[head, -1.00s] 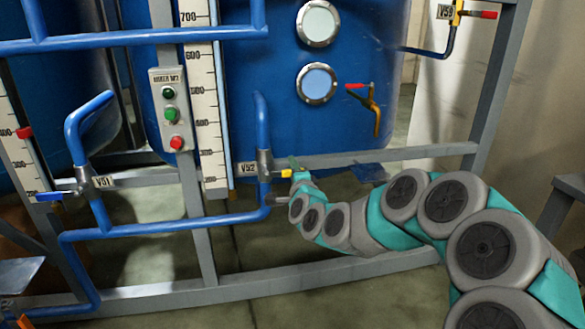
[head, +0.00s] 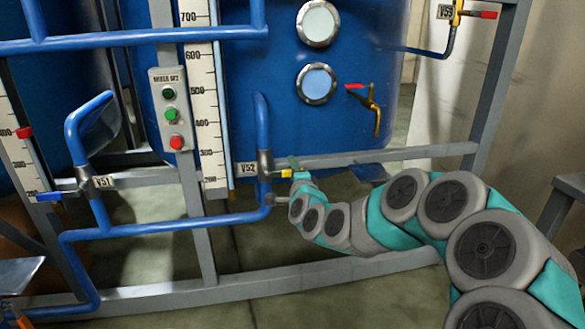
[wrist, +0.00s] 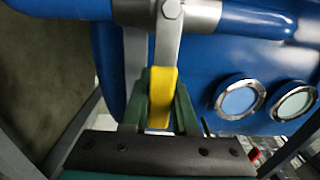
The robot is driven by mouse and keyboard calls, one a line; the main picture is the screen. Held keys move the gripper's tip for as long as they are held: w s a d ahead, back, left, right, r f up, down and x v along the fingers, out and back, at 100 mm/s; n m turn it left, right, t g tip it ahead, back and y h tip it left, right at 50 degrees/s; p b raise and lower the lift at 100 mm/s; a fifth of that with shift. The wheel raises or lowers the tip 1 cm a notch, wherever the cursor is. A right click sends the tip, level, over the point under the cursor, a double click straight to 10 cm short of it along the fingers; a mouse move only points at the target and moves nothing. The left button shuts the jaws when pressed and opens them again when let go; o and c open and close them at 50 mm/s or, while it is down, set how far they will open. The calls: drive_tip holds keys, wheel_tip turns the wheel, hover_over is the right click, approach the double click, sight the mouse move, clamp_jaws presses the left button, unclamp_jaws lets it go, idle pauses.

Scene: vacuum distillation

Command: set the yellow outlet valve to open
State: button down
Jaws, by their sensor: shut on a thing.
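The yellow outlet valve is the one by the V52 label (head: 246,168), with a grey metal body (head: 264,164) on the blue pipe. Its yellow handle (wrist: 162,92) sits between the green fingers of my gripper (wrist: 160,108) in the wrist view. The handle's metal stem (wrist: 168,45) runs up to the valve body on the pipe. In the head view my gripper (head: 294,168) is at the valve's right side, and only a small bit of yellow (head: 286,173) shows. My gripper is shut on the handle.
A blue-handled valve by the V51 label (head: 103,182) is at the left. A red-handled valve (head: 368,98) is on the tank to the right. The grey frame bar (head: 400,154) runs just behind my gripper. A control box (head: 172,108) stands above left.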

idle(0.3)
drive_tip(key=a+r+n+p, duration=0.2)
drive_tip(key=r+n, duration=0.4)
drive_tip(key=n, duration=0.5)
drive_tip(key=shift+s+a, duration=0.45)
drive_tip(key=shift+a, duration=0.05)
drive_tip(key=c, duration=0.7)
unclamp_jaws()
drive_tip(key=shift+r, duration=0.1)
drive_tip(key=shift+a, duration=0.1)
